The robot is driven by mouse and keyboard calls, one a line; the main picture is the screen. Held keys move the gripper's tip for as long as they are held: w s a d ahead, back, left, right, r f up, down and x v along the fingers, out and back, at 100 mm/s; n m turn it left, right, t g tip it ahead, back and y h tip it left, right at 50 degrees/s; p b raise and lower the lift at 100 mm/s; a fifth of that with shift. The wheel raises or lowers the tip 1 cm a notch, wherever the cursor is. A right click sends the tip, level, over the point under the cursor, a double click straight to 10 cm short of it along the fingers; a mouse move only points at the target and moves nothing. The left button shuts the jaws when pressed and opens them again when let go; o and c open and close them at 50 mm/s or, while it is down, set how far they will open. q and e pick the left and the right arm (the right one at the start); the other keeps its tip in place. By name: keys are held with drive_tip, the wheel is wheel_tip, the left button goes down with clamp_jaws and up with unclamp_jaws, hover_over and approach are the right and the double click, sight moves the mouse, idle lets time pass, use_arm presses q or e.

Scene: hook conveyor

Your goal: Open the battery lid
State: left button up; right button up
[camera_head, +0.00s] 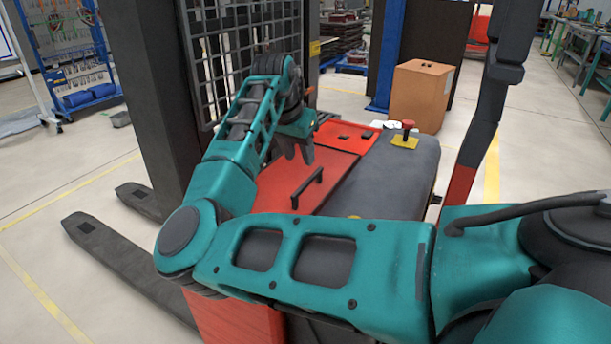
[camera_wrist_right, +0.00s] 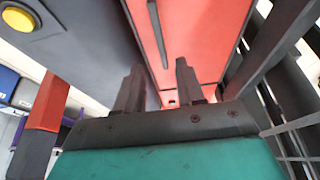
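The battery lid (camera_head: 272,188) is a flat red panel on top of a forklift-like truck, and it looks shut. A black bar handle (camera_head: 307,187) stands on it. In the right wrist view the lid (camera_wrist_right: 205,35) fills the upper middle, and the handle (camera_wrist_right: 158,35) runs from the top edge between the finger directions. My right gripper (camera_head: 297,153) points down above the lid, behind the handle in the head view, apart from it. Its two dark fingers (camera_wrist_right: 158,88) are spread with nothing between them. My left gripper is not in view.
A grey cover with a red mushroom button (camera_head: 408,125) on a yellow base lies right of the lid. A dark mast with a mesh guard (camera_head: 235,45) rises behind my right arm. A cardboard box (camera_head: 420,95) stands beyond the truck.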

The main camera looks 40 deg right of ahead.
sight(308, 180)
drive_tip(key=b+x, duration=0.1)
drive_tip(key=x, duration=0.7)
drive_tip(key=shift+w+f, duration=0.1)
drive_tip(key=shift+f, duration=0.1)
clamp_jaws()
idle(0.4)
